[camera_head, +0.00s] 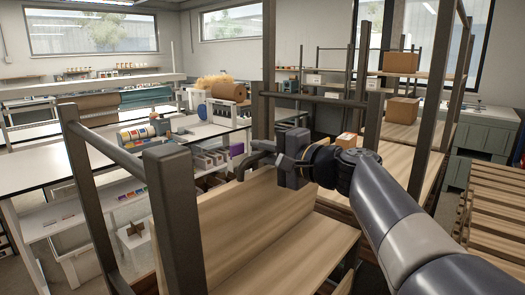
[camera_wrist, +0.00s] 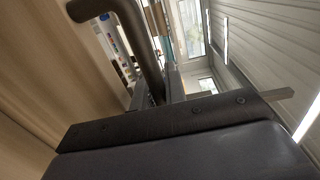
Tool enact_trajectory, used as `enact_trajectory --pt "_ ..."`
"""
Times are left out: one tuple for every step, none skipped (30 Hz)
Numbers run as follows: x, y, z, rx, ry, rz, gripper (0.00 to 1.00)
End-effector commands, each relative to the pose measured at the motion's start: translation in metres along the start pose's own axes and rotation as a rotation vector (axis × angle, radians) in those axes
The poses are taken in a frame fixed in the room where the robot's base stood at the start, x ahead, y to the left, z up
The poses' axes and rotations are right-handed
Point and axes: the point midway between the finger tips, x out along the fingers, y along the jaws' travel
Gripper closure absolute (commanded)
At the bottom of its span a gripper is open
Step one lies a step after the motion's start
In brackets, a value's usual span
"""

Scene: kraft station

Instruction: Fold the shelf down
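A rack with dark grey posts (camera_head: 176,215) stands in front of me in the head view. A wooden shelf board (camera_head: 238,225) in it is tilted up, and a second wooden board (camera_head: 300,245) lies flatter in front of it. My gripper (camera_head: 262,162) is at the upper edge of the tilted board, beside a bent grey bar (camera_head: 242,172). In the wrist view the bent bar (camera_wrist: 150,50) passes close ahead of the dark gripper body, with wood (camera_wrist: 50,70) at the left. I cannot tell whether the fingers close on the bar.
A rack post (camera_head: 269,60) rises just behind my gripper. More shelves with cardboard boxes (camera_head: 402,110) stand at the right, beside stacked wooden slats (camera_head: 490,200). A white worktable (camera_head: 95,165) with coloured rolls is at the left. Some floor shows at lower left.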

Motion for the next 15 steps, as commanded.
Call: enact_trajectory --pt "-0.0001 0.0003 0.0000 0.000 0.000 0.001 0.94" --pt "-0.0001 0.0003 0.0000 0.000 0.000 0.001 0.97" --pt "-0.0002 0.0003 0.0000 0.000 0.000 0.001 1.00" --pt "-0.0002 0.0003 0.0001 0.000 0.000 0.001 1.00" --pt "-0.0002 0.0003 0.0001 0.000 0.000 0.001 1.00" --pt "-0.0002 0.0004 0.0001 0.000 0.000 0.001 1.00" --pt "-0.0002 0.0004 0.0001 0.000 0.000 0.001 1.00" --pt "-0.0002 0.0004 0.0001 0.000 0.000 0.001 1.00" --pt "-0.0002 0.0005 0.0001 0.000 0.000 0.001 1.00" --pt "-0.0002 0.0004 0.0001 0.000 -0.001 0.001 1.00" --pt "-0.0002 0.0005 0.0001 0.000 -0.001 0.001 1.00" --pt "-0.0002 0.0005 0.0001 0.000 -0.001 0.001 1.00" --pt "-0.0002 0.0005 0.0001 0.000 -0.001 0.001 1.00" --pt "-0.0002 0.0005 0.0001 0.000 -0.001 0.001 1.00" --pt "-0.0001 0.0006 0.0001 0.000 -0.001 0.001 1.00"
